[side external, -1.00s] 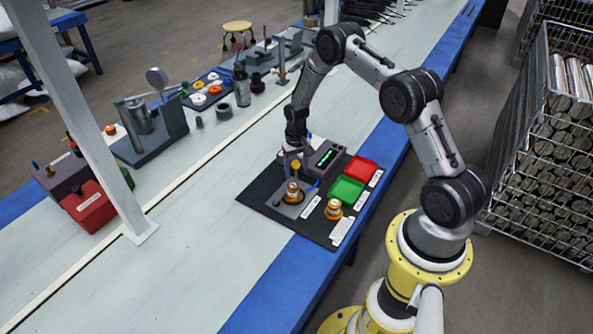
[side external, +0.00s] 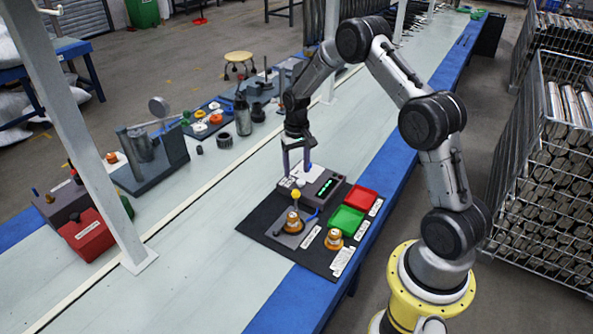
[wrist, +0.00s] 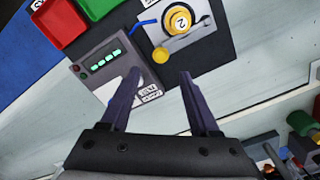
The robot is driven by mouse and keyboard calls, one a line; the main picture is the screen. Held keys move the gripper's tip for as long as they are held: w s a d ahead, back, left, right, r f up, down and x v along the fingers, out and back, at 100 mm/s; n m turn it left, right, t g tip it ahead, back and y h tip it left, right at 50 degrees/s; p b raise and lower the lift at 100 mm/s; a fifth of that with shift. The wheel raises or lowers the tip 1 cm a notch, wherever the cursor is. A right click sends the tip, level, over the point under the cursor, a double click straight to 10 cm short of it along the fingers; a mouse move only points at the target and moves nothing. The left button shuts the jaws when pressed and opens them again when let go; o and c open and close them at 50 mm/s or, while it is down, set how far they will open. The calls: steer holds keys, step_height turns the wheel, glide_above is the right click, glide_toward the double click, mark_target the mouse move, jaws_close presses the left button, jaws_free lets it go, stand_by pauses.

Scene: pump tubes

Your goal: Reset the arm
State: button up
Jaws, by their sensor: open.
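My gripper (side external: 296,158) is open and empty, raised above the bench near the back left edge of the dark mat (side external: 252,222). In the wrist view its two fingers (wrist: 158,82) are spread apart with nothing between them. A grey test box (side external: 323,186) with green lit marks stands on the mat just beyond the fingers; it also shows in the wrist view (wrist: 95,50). An orange and white pump piece (side external: 293,222) sits in the grey fixture with a yellow knob (side external: 296,194). A second one (side external: 334,239) stands on the mat.
A red tray (side external: 361,198) and a green tray (side external: 346,220) lie at the mat's right side. A white post (side external: 85,140), a red container (side external: 88,234) and several tools stand along the far left. The pale bench left of the mat is clear.

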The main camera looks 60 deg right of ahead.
steer(key=shift+a, duration=0.1)
steer(key=w+a+r+n+t, duration=0.1)
steer(key=w+a+r, duration=0.1)
steer(key=r, duration=0.5)
steer(key=w+a+r+t, duration=0.1)
steer(key=a+r, duration=0.2)
steer(key=r, duration=0.3)
steer(key=s+a+r+n+t, duration=0.1)
steer(key=s+a+r+t, duration=0.1)
steer(key=s+a+r, duration=0.35)
steer(key=s+a+r+n+t, duration=0.1)
steer(key=s+a+r, duration=0.1)
steer(key=r, duration=0.7)
steer(key=s+a+r+n+t, duration=0.1)
steer(key=s+a+r, duration=0.15)
steer(key=s, duration=0.35)
steer(key=s+a+r+n+t, duration=0.1)
steer(key=s+a+r, duration=0.15)
steer(key=s, duration=0.45)
steer(key=s+a+f+n+g, duration=0.1)
steer(key=s+f+n, duration=0.1)
steer(key=s+f, duration=0.4)
steer(key=s, duration=0.4)
steer(key=shift+a+f, duration=0.15)
steer(key=shift+f, duration=0.05)
